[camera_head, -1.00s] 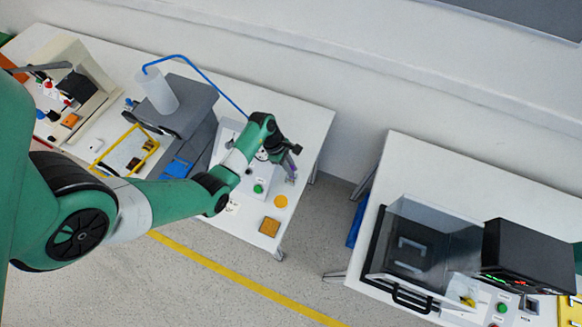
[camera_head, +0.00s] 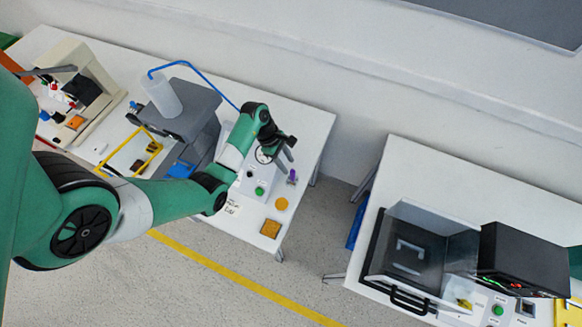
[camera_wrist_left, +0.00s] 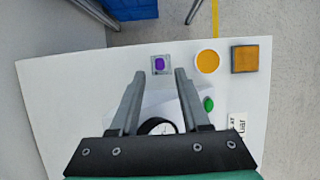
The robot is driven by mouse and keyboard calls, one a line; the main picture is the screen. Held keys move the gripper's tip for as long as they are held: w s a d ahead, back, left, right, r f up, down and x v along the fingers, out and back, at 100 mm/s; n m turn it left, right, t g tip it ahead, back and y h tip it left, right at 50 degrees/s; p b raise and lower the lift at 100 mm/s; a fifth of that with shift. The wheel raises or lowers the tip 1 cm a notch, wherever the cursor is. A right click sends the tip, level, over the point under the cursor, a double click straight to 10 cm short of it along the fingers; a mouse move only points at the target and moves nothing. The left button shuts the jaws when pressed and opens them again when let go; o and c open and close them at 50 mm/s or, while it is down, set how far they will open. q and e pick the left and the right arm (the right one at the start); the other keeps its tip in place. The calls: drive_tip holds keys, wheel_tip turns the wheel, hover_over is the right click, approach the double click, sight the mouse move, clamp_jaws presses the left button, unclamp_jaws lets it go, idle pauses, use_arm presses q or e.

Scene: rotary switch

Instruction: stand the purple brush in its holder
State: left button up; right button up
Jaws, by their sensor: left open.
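The purple brush (camera_head: 292,177) stands near the right edge of the left table. In the left wrist view the purple brush (camera_wrist_left: 160,62) is seen end-on, inside the outline of its small grey square holder (camera_wrist_left: 153,71). It looks upright in the holder. My left gripper (camera_head: 288,155) is open and empty, just above and left of the brush in the head view. In the wrist view the two fingers of my left gripper (camera_wrist_left: 160,78) are spread apart, with the brush beyond their tips. My right gripper is out of view.
An orange disc (camera_head: 281,203) and an orange-brown square pad (camera_head: 270,228) lie near the brush. A panel with a green button (camera_head: 260,191) is under my left wrist. A grey machine with a white cylinder (camera_head: 163,95) stands to the left. A second table (camera_head: 390,165) is at right.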

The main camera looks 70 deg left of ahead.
use_arm(q)
drive_tip(key=v, duration=0.6)
drive_tip(key=shift+r+p, duration=0.2)
drive_tip(key=shift+p, duration=0.25)
drive_tip(key=shift+a, duration=0.1)
